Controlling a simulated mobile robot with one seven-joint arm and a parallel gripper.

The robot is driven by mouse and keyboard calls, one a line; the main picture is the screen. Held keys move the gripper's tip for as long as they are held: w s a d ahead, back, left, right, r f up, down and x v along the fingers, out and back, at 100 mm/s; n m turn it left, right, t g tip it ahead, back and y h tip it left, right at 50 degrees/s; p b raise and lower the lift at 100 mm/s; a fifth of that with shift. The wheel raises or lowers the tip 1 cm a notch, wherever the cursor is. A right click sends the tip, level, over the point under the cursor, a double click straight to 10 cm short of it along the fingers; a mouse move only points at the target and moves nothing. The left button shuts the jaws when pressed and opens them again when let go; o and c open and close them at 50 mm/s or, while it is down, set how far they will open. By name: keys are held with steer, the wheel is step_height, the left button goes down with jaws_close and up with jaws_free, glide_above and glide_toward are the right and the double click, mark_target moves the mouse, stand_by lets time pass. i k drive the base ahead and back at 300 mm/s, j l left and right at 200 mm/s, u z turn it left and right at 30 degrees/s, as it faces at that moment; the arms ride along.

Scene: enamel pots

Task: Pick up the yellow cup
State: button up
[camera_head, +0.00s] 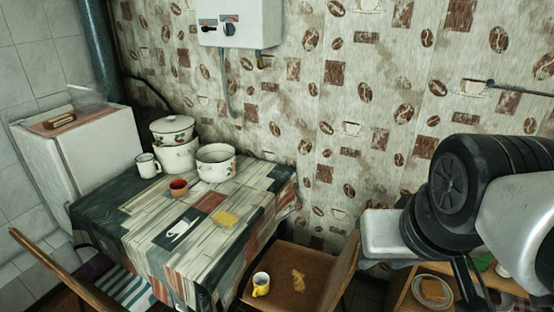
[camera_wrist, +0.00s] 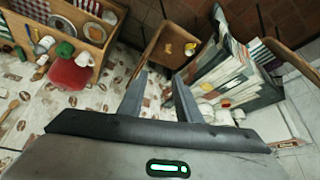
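The yellow cup (camera_head: 261,284) stands upright on the brown seat of a wooden chair (camera_head: 300,280) in the head view, near the seat's left edge. Its inside looks dark or pale-rimmed, and its handle faces left. In the wrist view a small yellow shape on the chair seat (camera_wrist: 165,50) looks like the same cup (camera_wrist: 191,48). My gripper (camera_wrist: 158,76) is open and empty, its two fingers spread apart. It is well away from the cup. In the head view my arm is at the right, and the fingertips are not clearly visible.
A table (camera_head: 150,235) with a patterned cloth holds a white mug (camera_head: 148,166), a red-brown cup (camera_head: 179,187), white enamel pots (camera_head: 215,163) and a yellow cloth (camera_head: 226,218). The chair's backrest (camera_head: 343,270) rises right of the cup. A shelf with a plate (camera_head: 433,290) stands at lower right.

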mark_target(261, 279)
steer(key=i+j, duration=0.15)
steer(key=j, duration=0.2)
steer(key=i+j, duration=0.15)
steer(key=j, duration=0.25)
steer(key=i+j, duration=0.15)
steer(key=j, duration=0.2)
steer(key=i+j, duration=0.1)
steer(key=j, duration=0.3)
steer(key=i+j, duration=0.15)
steer(key=j, duration=0.2)
